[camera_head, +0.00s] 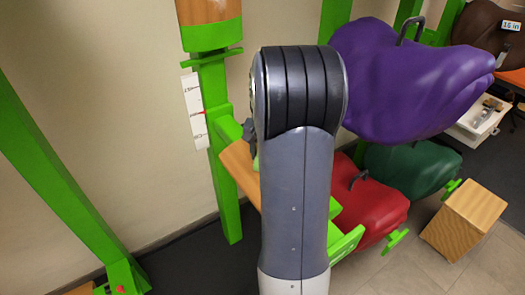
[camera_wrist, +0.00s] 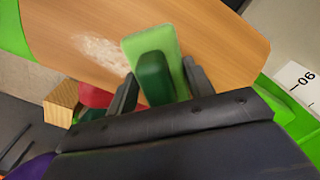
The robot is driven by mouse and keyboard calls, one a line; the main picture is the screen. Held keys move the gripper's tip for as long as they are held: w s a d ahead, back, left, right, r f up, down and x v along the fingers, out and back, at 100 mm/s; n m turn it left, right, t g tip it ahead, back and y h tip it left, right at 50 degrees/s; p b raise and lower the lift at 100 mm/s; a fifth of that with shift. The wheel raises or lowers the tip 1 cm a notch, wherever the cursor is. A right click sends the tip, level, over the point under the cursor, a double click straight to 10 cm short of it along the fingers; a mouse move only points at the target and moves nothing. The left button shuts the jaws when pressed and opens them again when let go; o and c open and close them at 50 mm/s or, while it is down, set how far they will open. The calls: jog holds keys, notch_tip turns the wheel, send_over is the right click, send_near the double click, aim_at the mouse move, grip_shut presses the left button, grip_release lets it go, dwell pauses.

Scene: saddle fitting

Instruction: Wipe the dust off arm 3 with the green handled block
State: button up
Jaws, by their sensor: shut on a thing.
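My gripper (camera_wrist: 160,82) is shut on the dark green handle (camera_wrist: 154,76) of the light green block (camera_wrist: 168,42) in the wrist view. The block lies over the wooden top of an arm (camera_wrist: 215,30); I cannot tell whether it touches the wood. A pale dust patch (camera_wrist: 102,52) shows on the wood just left of the block. In the head view the wooden arm (camera_head: 238,172) juts from a green post, partly hidden behind my own arm. My gripper and the block are mostly hidden there. No number shows on this arm.
A purple saddle (camera_head: 400,80) hangs at the right, above red (camera_head: 375,210) and dark green (camera_head: 415,168) saddles. A wooden block (camera_head: 465,220) stands at the lower right. A white scale (camera_head: 193,110) is beside the green post (camera_head: 222,190).

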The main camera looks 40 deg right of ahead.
jog(key=shift+s+a+f+b, duration=0.15)
jog(key=shift+s+b, duration=0.2)
jog(key=shift+s, duration=1.65)
jog(key=shift+s+a, duration=0.15)
jog(key=shift+s, duration=3.1)
jog(key=shift+w, duration=0.1)
jog(key=shift+w+p, duration=0.55)
jog(key=shift+w, duration=1.55)
jog(key=shift+w+d+p, duration=0.2)
jog(key=shift+w+p, duration=0.1)
jog(key=shift+w, duration=1.1)
jog(key=shift+w+d+p, duration=0.2)
jog(key=shift+w+p, duration=1.15)
jog(key=shift+w, duration=2.25)
jog(key=shift+r, duration=0.2)
